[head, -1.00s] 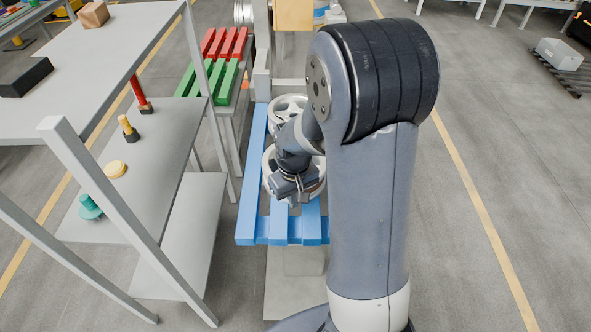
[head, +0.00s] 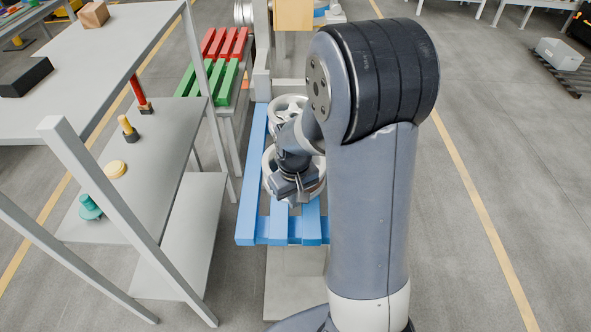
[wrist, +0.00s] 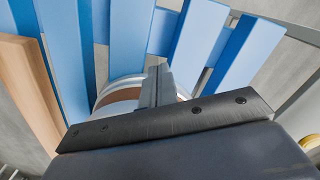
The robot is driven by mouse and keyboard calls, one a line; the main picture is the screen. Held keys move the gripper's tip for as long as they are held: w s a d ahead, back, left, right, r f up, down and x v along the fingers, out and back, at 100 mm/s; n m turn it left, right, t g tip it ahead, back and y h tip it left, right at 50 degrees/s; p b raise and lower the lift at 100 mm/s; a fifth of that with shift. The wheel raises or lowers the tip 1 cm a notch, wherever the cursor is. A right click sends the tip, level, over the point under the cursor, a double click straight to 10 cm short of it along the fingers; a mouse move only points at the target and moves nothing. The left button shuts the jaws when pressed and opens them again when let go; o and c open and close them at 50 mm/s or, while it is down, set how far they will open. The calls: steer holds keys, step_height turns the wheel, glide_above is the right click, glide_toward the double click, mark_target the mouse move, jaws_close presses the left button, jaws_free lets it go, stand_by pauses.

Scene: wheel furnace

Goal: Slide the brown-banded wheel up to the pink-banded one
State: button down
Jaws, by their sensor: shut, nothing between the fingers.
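Two silvery spoked wheels lie on the blue slatted rack (head: 250,190) in the head view. The nearer wheel (head: 268,167) is partly covered by my arm, and the farther wheel (head: 287,102) lies just behind it. In the wrist view, a wheel with a brown band (wrist: 120,101) shows right at my fingers. No pink band can be made out in either view. My gripper (wrist: 158,84) is shut and empty, its fingers down at the brown-banded wheel. The mount hides much of that wheel, and whether the fingers touch it I cannot tell. In the head view my gripper (head: 297,190) is over the nearer wheel.
A grey shelf unit (head: 130,165) with several small items stands on the left. Red bars (head: 225,42) and green bars (head: 226,82) lie on a stand behind it. A grey block (head: 262,75) stands at the rack's far end.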

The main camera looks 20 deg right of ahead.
steer(key=shift+w, duration=0.15)
steer(key=shift+w+d, duration=0.3)
steer(key=shift+w, duration=0.5)
steer(key=shift+w+d, duration=0.25)
steer(key=shift+w, duration=0.6)
steer(key=shift+w+d, duration=0.3)
steer(key=shift+w, duration=0.5)
steer(key=shift+s+a, duration=0.1)
steer(key=shift+s, duration=0.15)
steer(key=shift+s+a, duration=0.1)
steer(key=shift+s, duration=0.25)
steer(key=shift+r, duration=0.15)
steer(key=shift+r+p, duration=3.45)
steer(key=shift+r, duration=0.95)
steer(key=shift+f, duration=0.1)
